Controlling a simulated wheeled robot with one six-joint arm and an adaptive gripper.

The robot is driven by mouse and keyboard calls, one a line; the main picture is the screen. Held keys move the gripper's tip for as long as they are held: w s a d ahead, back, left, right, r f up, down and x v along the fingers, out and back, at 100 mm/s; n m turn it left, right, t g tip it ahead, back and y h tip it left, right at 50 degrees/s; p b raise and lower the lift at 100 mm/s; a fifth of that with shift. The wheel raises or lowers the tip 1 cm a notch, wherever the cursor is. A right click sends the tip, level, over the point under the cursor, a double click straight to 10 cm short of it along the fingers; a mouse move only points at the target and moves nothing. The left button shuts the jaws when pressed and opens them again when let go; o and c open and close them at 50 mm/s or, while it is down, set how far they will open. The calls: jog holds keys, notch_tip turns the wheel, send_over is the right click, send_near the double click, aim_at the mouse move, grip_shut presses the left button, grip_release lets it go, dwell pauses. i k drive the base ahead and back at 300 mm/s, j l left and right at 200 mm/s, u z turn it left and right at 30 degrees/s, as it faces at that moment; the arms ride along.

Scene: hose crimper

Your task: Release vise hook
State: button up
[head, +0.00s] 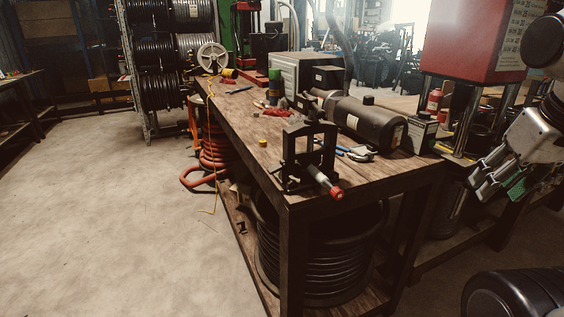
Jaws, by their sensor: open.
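A dark pipe vise (290,160) stands upright on the near corner of the wooden workbench (235,118). It has an open-looking frame and a bar with a red end that points toward the front right. The vise's hook is too small and dark to make out. My gripper (492,188) is at the right edge of the head view, well to the right of the vise and apart from it. It is open, and I see nothing held in it. A small green patch shows beside its fingers.
A dark motor (370,122) lies behind the vise, with blue-handled pliers (358,153) near it. A red press (475,40) stands at the right. A coiled black hose (310,255) sits under the bench. The floor (120,220) at left is clear.

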aim_at(281, 167)
jog(key=k+j+u, duration=0.1)
jog(key=k+j, duration=0.2)
jog(key=k+j+u, duration=0.1)
jog(key=k+j, duration=0.2)
jog(key=j, duration=0.25)
